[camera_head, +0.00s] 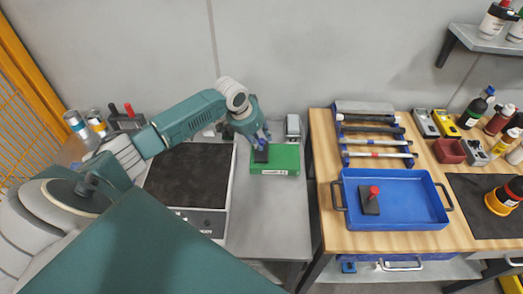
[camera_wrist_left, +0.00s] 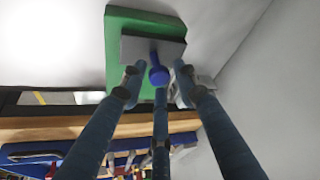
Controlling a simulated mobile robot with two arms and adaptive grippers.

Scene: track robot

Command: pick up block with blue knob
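The block with the blue knob (camera_wrist_left: 158,75) sits on a green tray (camera_head: 287,160) on the grey bench, left of the wooden table. In the head view the block (camera_head: 261,156) looks dark, and my gripper hides most of the knob. My left gripper (camera_head: 259,140) is directly above it, pointing down. In the left wrist view the fingers (camera_wrist_left: 158,82) are spread around the blue knob, with gaps visible at the sides. The grey block face (camera_wrist_left: 135,47) and the green tray (camera_wrist_left: 118,72) show beyond the fingertips. My right gripper is not in view.
A grey device (camera_head: 293,126) stands behind the green tray. A black-topped machine (camera_head: 188,175) is to the left. On the wooden table, a blue tray (camera_head: 415,200) holds a red-knob block (camera_head: 369,200), with tools and bottles around. The grey bench front is clear.

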